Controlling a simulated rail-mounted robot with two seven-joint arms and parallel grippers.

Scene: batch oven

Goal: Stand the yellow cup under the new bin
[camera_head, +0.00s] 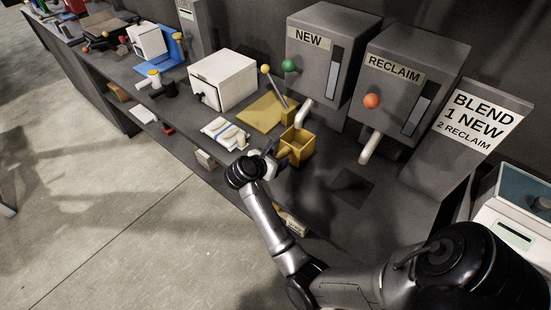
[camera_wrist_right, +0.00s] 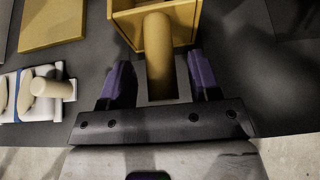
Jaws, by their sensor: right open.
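The yellow cup (camera_head: 298,150) is a square, open-topped box with a round handle, and it stands upright on the counter. The new bin (camera_head: 321,60) is a grey box labelled NEW with a green knob; its pale spout (camera_head: 304,113) ends just above or behind the cup, and I cannot tell whether it is exactly over the opening. My right gripper (camera_head: 271,157) is at the cup's near side. In the right wrist view the cup's handle (camera_wrist_right: 158,55) lies between the two open purple fingers, with gaps on both sides. My left gripper is out of view.
The reclaim bin (camera_head: 395,85) with an orange knob stands right of the new bin. A yellow plate with a lever (camera_head: 268,112) and a white box (camera_head: 222,80) are to the left. White-and-blue items (camera_head: 224,133) lie near the front edge. A dark square (camera_head: 353,186) marks the clear counter at right.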

